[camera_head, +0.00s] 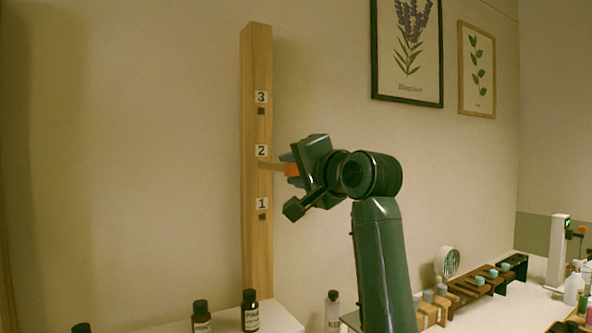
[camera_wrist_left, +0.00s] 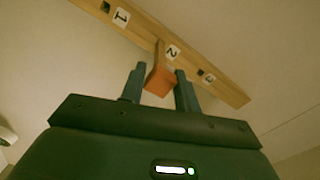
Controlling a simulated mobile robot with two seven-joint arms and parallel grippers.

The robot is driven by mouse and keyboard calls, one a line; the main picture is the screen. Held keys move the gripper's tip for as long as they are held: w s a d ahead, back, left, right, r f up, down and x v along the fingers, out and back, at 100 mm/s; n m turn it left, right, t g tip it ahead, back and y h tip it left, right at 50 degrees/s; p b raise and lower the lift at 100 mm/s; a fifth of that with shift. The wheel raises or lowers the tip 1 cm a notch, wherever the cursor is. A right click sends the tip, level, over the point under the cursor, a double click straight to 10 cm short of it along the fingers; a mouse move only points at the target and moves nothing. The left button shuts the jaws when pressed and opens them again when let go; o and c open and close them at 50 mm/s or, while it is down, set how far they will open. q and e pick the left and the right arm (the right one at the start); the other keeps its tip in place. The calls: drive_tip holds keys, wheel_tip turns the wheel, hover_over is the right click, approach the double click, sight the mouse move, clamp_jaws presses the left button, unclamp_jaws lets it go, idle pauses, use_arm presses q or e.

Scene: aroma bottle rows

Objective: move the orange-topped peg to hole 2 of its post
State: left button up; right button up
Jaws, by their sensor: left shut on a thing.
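The orange-topped peg (camera_head: 292,169) is level, its wooden shaft pointing left to the wooden post (camera_head: 257,60). Its tip meets the post just below label 2 (camera_head: 262,151), where it covers hole 2; how deep it sits I cannot tell. Hole 1 (camera_head: 262,217) and hole 3 (camera_head: 261,111) show as dark, empty squares. My left gripper (camera_head: 287,168) is shut on the orange top, right of the post. In the left wrist view, the orange top (camera_wrist_left: 159,81) is between the two fingers and the shaft runs to the post (camera_wrist_left: 140,25) beside label 2. My right gripper is not in view.
Dark bottles (camera_head: 250,311) stand on a pale surface below the post. A wooden stepped rack (camera_head: 470,288) and small bottles are at the lower right. The wall around the post is clear.

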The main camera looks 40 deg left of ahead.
use_arm(q)
drive_tip(key=shift+w+a, duration=0.1)
drive_tip(key=shift+a, duration=0.25)
drive_tip(key=o, duration=1.1)
drive_tip(key=shift+c, duration=0.2)
drive_tip(key=shift+d+f, duration=0.1)
drive_tip(key=shift+d, duration=0.1)
drive_tip(key=b+v, duration=0.3)
drive_tip(key=v, duration=0.9)
drive_tip(key=shift+d+b, duration=0.35)
drive_tip(key=shift+b, duration=0.05)
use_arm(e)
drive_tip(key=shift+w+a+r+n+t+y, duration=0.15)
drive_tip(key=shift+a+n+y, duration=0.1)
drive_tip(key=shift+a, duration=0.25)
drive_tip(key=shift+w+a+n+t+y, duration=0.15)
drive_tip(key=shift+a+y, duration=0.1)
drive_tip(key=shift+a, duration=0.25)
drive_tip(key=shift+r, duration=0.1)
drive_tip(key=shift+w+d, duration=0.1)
